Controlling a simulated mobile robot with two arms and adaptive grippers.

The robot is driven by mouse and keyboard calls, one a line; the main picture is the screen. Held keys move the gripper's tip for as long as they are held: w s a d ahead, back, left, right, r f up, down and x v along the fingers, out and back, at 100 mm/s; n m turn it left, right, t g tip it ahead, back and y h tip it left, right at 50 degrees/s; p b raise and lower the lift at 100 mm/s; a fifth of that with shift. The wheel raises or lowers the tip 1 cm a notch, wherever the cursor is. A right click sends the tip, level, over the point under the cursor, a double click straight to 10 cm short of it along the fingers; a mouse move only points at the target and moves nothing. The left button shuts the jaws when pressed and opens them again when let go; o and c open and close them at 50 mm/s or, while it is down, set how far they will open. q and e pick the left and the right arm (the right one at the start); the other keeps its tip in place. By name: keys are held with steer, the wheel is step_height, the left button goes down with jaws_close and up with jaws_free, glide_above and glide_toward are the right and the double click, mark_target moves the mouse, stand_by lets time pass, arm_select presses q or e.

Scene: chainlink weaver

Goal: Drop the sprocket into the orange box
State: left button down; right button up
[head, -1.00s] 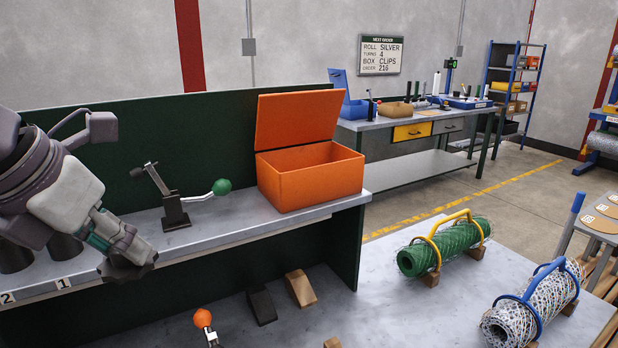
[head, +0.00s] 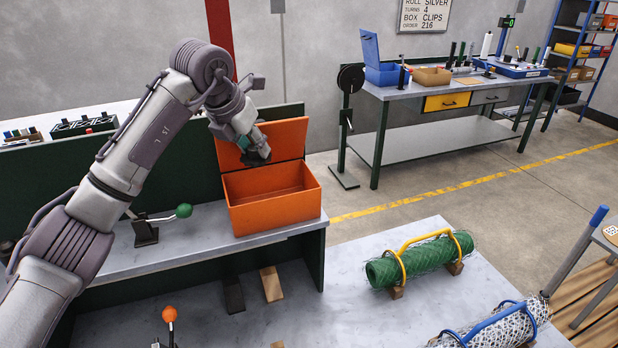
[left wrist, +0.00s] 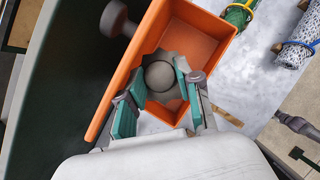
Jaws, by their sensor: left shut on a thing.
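The orange box (head: 275,210) stands on the grey bench with its lid (head: 290,138) raised at the back. My left gripper (head: 256,155) is over the box opening, in front of the lid. In the left wrist view the left gripper (left wrist: 157,92) is shut on the grey, toothed sprocket (left wrist: 160,76), which has a round raised middle. The sprocket is held above the open orange box (left wrist: 205,32), whose visible inside looks empty. In the head view the sprocket is hard to make out at the fingertips.
A lever with a green knob (head: 183,211) stands on the bench left of the box. A green mesh roll (head: 425,260) and a silver mesh roll (head: 500,325) lie on the lower table at right. Another bench (head: 430,100) stands behind.

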mark_target(258, 169)
arm_select(q)
steer(key=shift+w+d, duration=0.35)
steer(key=shift+w, duration=0.2)
steer(key=shift+a+f+b, duration=0.25)
steer(key=shift+f+b, duration=0.2)
steer(key=shift+f, duration=0.5)
step_height(258, 169, down, 4)
steer(key=b, duration=0.2)
steer(key=shift+f+b, duration=0.15)
steer(key=shift+b, duration=0.2)
arm_select(e)
step_height(258, 169, down, 3)
steer(key=shift+r, duration=0.15)
arm_select(q)
steer(key=c, duration=0.7)
jaws_free()
steer(key=shift+d, duration=0.1)
arm_select(e)
steer(key=shift+d, duration=0.1)
arm_select(q)
steer(key=v, duration=1.2)
